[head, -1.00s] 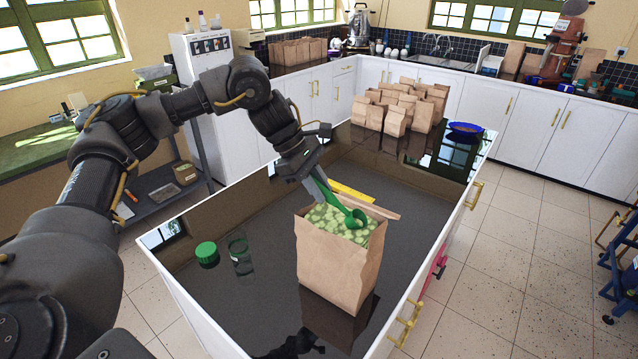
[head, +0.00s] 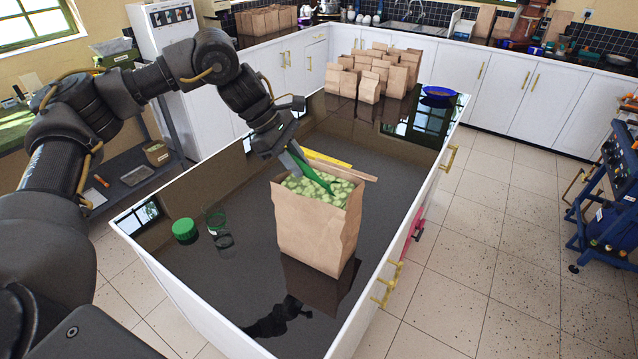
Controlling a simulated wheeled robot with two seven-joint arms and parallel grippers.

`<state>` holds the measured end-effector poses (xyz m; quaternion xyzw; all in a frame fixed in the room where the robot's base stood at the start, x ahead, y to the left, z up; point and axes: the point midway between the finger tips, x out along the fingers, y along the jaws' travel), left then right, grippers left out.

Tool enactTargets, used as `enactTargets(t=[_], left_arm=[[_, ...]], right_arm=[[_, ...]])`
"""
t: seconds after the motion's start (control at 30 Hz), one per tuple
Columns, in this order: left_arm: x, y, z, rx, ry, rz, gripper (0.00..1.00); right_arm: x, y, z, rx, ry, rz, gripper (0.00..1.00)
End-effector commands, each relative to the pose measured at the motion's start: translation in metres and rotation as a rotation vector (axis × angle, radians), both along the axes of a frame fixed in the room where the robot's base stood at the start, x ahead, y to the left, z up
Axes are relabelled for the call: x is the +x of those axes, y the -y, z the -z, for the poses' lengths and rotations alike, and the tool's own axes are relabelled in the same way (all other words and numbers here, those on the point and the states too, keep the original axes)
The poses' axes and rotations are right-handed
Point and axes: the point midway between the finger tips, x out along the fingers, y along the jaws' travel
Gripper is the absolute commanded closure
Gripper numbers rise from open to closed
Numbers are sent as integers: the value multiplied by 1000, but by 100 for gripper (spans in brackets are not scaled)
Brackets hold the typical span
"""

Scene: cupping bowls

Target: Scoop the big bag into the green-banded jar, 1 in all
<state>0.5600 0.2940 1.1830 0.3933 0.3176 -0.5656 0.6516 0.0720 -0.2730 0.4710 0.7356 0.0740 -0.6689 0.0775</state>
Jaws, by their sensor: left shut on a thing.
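A big brown paper bag (head: 315,232) stands upright and open on the dark counter, filled with pale green pieces. My left gripper (head: 288,150) is shut on a green scoop (head: 312,173), above the bag's back left side. The scoop slants down into the bag's mouth, and its bowl is hidden, apparently among the green pieces. A clear jar with a green band (head: 217,226) stands left of the bag; its glass is hard to make out. A green lid (head: 185,230) lies left of the jar. My right gripper is not in view.
A yellow strip (head: 328,158) and a wooden strip (head: 345,170) lie behind the bag. Several small paper bags (head: 370,78) and a blue bowl (head: 438,93) stand at the counter's far end. The counter between lid and back edge is clear.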

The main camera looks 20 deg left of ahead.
Motion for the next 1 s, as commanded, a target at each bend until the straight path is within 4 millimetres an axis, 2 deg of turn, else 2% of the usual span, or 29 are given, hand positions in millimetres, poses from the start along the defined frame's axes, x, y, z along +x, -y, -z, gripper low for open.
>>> enactTargets(t=[0.47, 1.0], left_arm=[[-1, 6, 0, 0, 1, 0, 100], [1, -4, 0, 0, 1, 0, 100]], right_arm=[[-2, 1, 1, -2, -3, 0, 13], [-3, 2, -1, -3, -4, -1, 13]])
